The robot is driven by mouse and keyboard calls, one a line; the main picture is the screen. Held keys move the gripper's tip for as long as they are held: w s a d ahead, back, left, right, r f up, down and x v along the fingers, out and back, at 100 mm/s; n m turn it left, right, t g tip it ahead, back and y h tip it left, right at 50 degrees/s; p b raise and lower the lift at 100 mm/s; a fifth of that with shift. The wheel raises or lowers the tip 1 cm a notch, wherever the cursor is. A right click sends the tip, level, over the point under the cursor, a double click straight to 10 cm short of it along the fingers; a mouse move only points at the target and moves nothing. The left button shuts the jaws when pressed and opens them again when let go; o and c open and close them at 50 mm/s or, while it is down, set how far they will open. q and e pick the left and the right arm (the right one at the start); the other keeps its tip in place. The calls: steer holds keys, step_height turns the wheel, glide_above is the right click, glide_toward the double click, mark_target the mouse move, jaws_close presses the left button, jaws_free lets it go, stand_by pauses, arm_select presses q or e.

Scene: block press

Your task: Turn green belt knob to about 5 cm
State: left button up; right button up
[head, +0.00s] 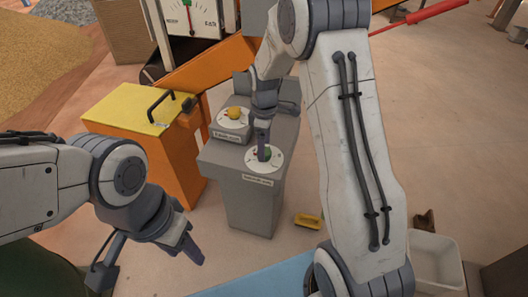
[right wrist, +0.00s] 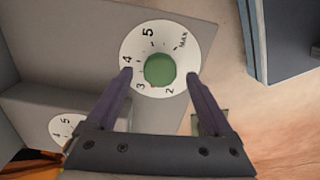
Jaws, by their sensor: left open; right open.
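The green belt knob (right wrist: 160,69) sits on a white dial (right wrist: 140,40) marked 2, 3, 4, 5 and MAX. A small reddish mark shows at the knob's edge near the 3; I cannot tell its setting surely. In the head view the knob (head: 267,153) is partly hidden by my right gripper (head: 264,148), on a grey pedestal (head: 250,205). My right gripper (right wrist: 160,74) is open, one finger on each side of the knob, with gaps showing. A gauge (head: 190,17) marked cm stands behind. My left gripper (head: 197,258) is open and empty, low at the left.
An orange box with a yellow lid (head: 125,105) is at the left. A yellow-handled brush (head: 308,220) and a white bin (head: 435,262) are on the floor at the right.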

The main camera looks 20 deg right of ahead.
steer(key=shift+f, duration=0.8)
